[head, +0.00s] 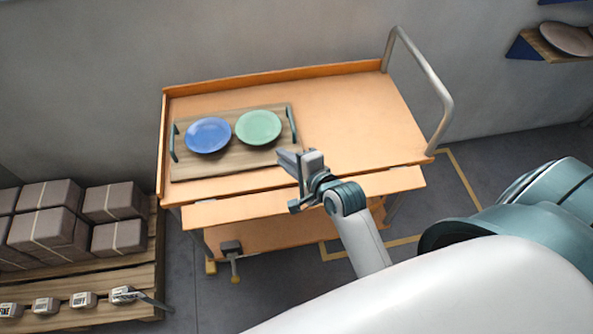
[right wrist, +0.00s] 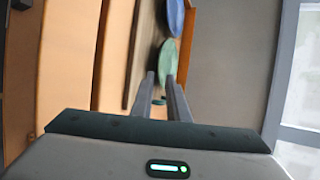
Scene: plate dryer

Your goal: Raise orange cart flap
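The orange cart (head: 340,112) stands against the wall in the head view. Its flap (head: 235,207) is a long orange strip along the front edge, with a narrow gap between it and the top. It looks close to level, but its exact angle is hard to tell. My right gripper (head: 289,160) is over the cart's front edge, near the middle of the flap's length, and hides part of that edge. In the right wrist view its two fingers (right wrist: 162,82) are apart with nothing held between them. My left gripper is not in view.
A wooden tray (head: 196,170) on the cart holds a blue plate (head: 208,134) and a green plate (head: 258,127). A metal handle (head: 432,78) rises at the cart's right end. A pallet (head: 150,250) with boxes (head: 48,230) stands at left. The cart top's right part is clear.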

